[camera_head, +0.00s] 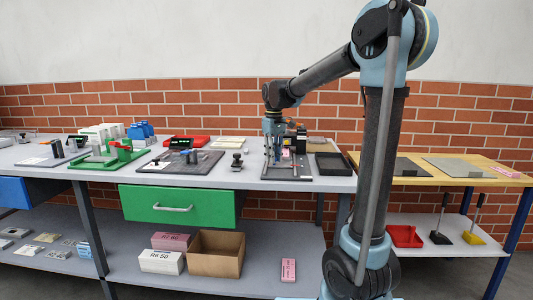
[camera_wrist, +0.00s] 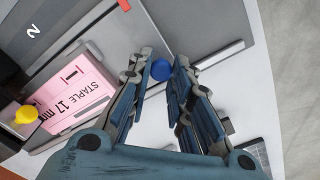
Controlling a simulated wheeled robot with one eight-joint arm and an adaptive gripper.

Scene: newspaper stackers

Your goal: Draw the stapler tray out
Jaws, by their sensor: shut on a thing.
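My gripper (camera_wrist: 160,92) is shut on a round blue knob (camera_wrist: 161,70), which shows between its fingertips in the wrist view. The knob is at a long grey edge of the grey stapler station (camera_wrist: 200,30). I cannot tell where the tray's own outline ends. A pink box marked "STAPLE 17" (camera_wrist: 78,92) lies at left, with a yellow knob (camera_wrist: 26,114) near it. In the head view my gripper (camera_head: 273,158) is low over the dark station board (camera_head: 288,178), and the arm's end hides the knob.
A black open tray (camera_head: 333,164) sits right of the station board, and a small dark stapler-like item (camera_head: 237,160) to its left. A green drawer (camera_head: 180,205) is below the grey bench top. Bare bench (camera_head: 225,181) shows in front. A yellow-topped table (camera_head: 450,166) stands at right.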

